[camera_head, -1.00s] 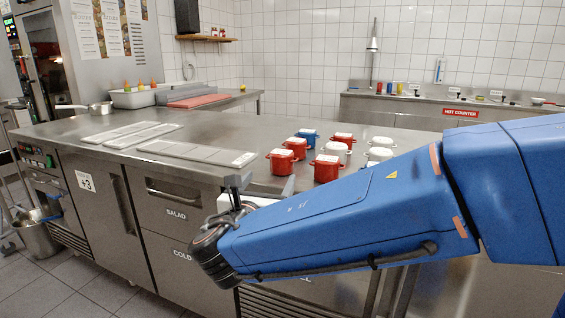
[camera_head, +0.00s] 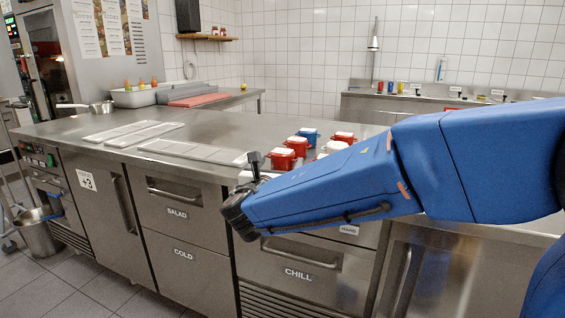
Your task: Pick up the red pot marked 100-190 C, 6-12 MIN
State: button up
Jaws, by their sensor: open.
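Several small lidded pots stand grouped on the steel counter. A red pot (camera_head: 282,159) is nearest my gripper, with another red pot (camera_head: 297,147) just behind it. A third red pot (camera_head: 344,137) is at the back right, beside a blue pot (camera_head: 308,136). A white pot (camera_head: 334,147) shows partly above my arm. The lid markings are too small to read, so I cannot tell which pot is 100-190 C, 6-12 MIN. My gripper (camera_head: 256,168) is open at the counter's front edge, left of the pots and apart from them. My arm hides the pots further right.
The steel counter (camera_head: 215,133) is clear behind the pots. Flat grey trays (camera_head: 190,151) lie to the left. A saucepan (camera_head: 102,107) and a bin with bottles (camera_head: 134,98) stand at the far left. Drawers (camera_head: 298,262) are below my arm.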

jog(key=w, duration=0.4)
jog(key=shift+d, duration=0.3)
jog(key=shift+s, duration=0.1)
jog(key=c, duration=1.4)
jog(key=shift+r, duration=0.1)
